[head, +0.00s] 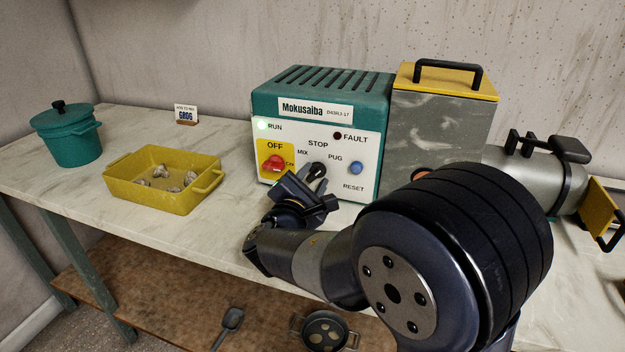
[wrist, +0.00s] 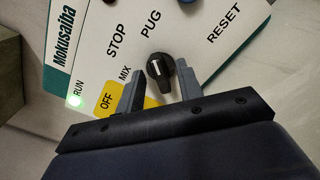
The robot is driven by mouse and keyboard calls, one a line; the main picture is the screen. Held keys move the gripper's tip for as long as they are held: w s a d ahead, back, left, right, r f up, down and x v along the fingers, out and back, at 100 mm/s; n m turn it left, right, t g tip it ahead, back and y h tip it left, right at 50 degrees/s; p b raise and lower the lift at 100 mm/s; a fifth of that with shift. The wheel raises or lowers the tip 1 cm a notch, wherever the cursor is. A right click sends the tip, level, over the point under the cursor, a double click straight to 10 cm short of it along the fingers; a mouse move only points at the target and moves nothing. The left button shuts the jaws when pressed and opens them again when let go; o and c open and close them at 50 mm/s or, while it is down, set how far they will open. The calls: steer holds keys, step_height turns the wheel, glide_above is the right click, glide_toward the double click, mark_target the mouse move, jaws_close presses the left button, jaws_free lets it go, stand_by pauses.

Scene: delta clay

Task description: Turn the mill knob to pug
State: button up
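The mill knob (head: 317,170) is black and sits on the white front panel of the teal Mokusaiba box (head: 323,95), below the words MIX, STOP and PUG. In the wrist view the knob (wrist: 160,72) carries a short white pointer mark; I cannot tell for sure which word it points at. My gripper (head: 313,183) is in front of the panel. In the wrist view its two fingers (wrist: 160,88) are apart, one on each side of the knob, with gaps visible between. It is open and holds nothing.
A red button (head: 273,163) on the yellow OFF plate is left of the knob; a blue RESET button (head: 356,168) is right. The RUN lamp (head: 262,126) glows green; the FAULT lamp (head: 337,136) is dark. A yellow tray (head: 150,197) and teal pot (head: 66,135) stand left.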

steer(key=v, duration=1)
steer(key=shift+s+a+p, duration=0.15)
steer(key=shift+s+p, duration=0.2)
steer(key=shift+p, duration=0.05)
steer(key=x, duration=1.1)
steer(key=shift+r, duration=0.15)
steer(key=shift+n+p, duration=0.3)
steer(key=shift+p, duration=0.15)
steer(key=shift+s, duration=0.1)
steer(key=shift+f+b, duration=0.3)
steer(key=shift+b, duration=0.45)
